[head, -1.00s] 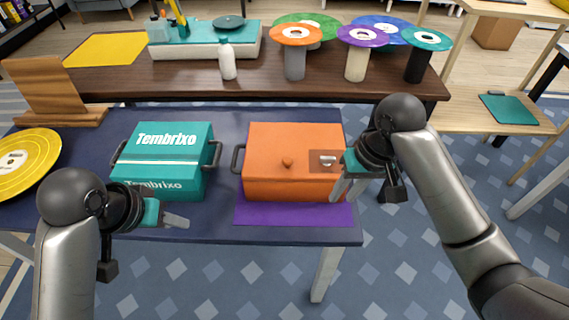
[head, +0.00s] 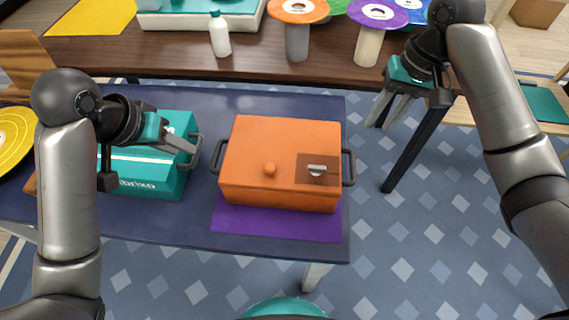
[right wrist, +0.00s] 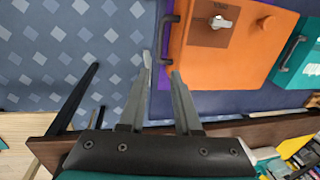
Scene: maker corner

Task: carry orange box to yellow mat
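The orange box (head: 282,150) sits closed on a purple mat (head: 275,225) on the dark blue table, with a dark handle on each side, a round knob and a metal latch. The yellow mat (head: 92,17) lies bare on the brown table at the back left. My left gripper (head: 190,150) is above the teal box, left of the orange box's left handle; its finger gap is unclear. My right gripper (head: 388,112) is open and empty, beyond the right edge of the table. The orange box also shows in the right wrist view (right wrist: 225,65), to the right of the fingers.
A teal box (head: 155,180) stands left of the orange box. The brown table (head: 180,63) holds a white bottle (head: 220,36), a turntable-like unit and several disc-topped stands. A wooden stand (head: 25,62) and a yellow disc (head: 14,140) are at the left.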

